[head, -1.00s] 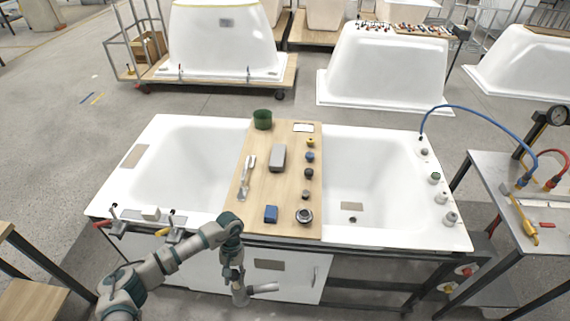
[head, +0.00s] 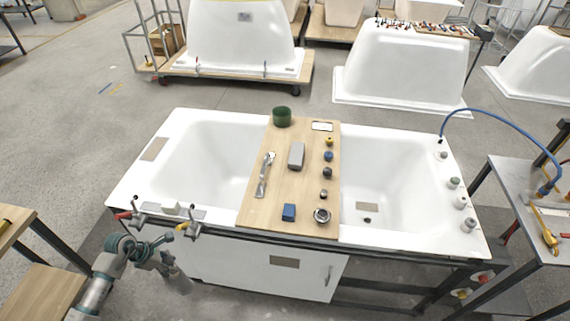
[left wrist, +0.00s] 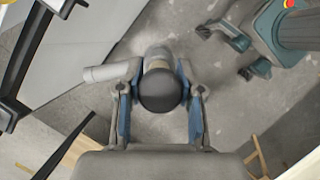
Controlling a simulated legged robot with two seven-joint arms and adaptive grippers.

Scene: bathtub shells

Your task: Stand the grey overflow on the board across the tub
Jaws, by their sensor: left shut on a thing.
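My left gripper (head: 173,268) hangs low in front of the tub's left front edge. It is shut on the grey overflow (head: 182,284). In the left wrist view the two blue-padded fingers (left wrist: 160,112) clasp the overflow (left wrist: 159,92), whose dark round end faces the camera; a pale side pipe (left wrist: 108,72) points left. The wooden board (head: 255,211) lies across the middle of the white tub (head: 455,237), right of and above the gripper. My right gripper is not in the head view.
Clamps (head: 190,230) stand up on the tub's front left rim. A metal table (head: 520,200) is at right.

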